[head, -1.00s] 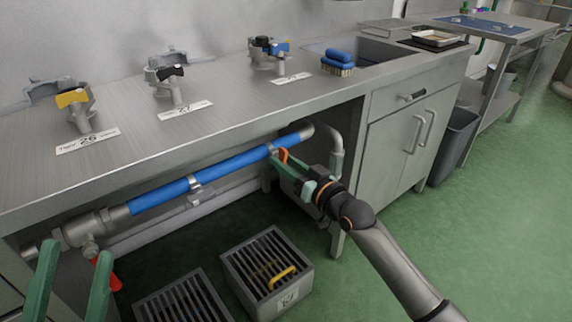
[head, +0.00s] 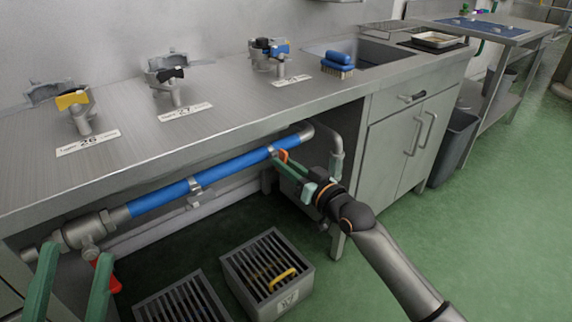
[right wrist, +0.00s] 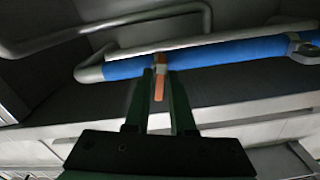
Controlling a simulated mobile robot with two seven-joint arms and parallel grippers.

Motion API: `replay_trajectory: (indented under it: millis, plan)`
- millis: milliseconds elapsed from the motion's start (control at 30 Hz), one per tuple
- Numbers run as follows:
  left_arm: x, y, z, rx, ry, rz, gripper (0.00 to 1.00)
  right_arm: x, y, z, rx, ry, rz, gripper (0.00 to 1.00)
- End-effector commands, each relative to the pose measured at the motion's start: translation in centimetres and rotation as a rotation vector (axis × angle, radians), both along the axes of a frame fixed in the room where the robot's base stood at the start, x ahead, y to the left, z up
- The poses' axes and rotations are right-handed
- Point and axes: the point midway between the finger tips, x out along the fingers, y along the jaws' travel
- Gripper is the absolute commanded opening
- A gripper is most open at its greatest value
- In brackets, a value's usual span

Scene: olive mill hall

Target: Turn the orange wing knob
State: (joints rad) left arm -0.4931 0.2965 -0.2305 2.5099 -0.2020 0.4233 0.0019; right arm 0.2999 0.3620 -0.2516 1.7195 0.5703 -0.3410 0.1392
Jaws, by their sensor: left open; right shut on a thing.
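The orange wing knob (head: 284,155) sits on the blue pipe (head: 205,180) under the counter, near the pipe's right end. My right gripper (head: 279,160) reaches it from the front right and is shut on it. In the right wrist view the orange knob (right wrist: 159,88) stands upright between the two green fingers (right wrist: 160,80), just below the blue pipe (right wrist: 210,54); its upper part meets a metal clamp. My left gripper (head: 72,268) is open and empty at the lower left, in front of a metal valve (head: 84,232) with a red handle (head: 104,274), partly hidden by a finger.
The counter (head: 225,95) overhangs the pipe and carries valve fittings with yellow, black and blue handles. Two grated boxes (head: 268,262) stand on the green floor below; one holds a yellow handle (head: 283,277). A cabinet (head: 395,150) and bent pipe (head: 336,150) flank the right gripper.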

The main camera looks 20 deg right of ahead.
Motion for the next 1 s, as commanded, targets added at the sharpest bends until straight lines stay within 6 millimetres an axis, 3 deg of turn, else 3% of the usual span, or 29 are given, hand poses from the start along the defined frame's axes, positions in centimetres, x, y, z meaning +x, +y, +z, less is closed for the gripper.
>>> replay_trajectory:
  millis: [267, 700, 800, 1000]
  plan:
    - [0.0, 0.0, 1.3, 0.013, -0.010, 0.008, 0.50, 0.0, 0.0, 0.2, 0.075, 0.030, 0.000, 0.00]
    - [-0.3, 0.3, 4.7, 0.035, -0.037, 0.043, 0.50, 0.0, 0.0, 0.3, 0.422, 0.156, -0.001, 0.00]
    - [2.6, 0.8, 1.1, 0.032, 0.145, 0.083, 0.50, 0.0, 0.0, 0.2, 0.513, 0.188, -0.002, 0.00]
    - [4.9, 1.2, -2.8, 0.035, 0.335, 0.113, 0.50, 0.0, 0.0, 0.1, 0.691, 0.252, -0.001, 0.00]
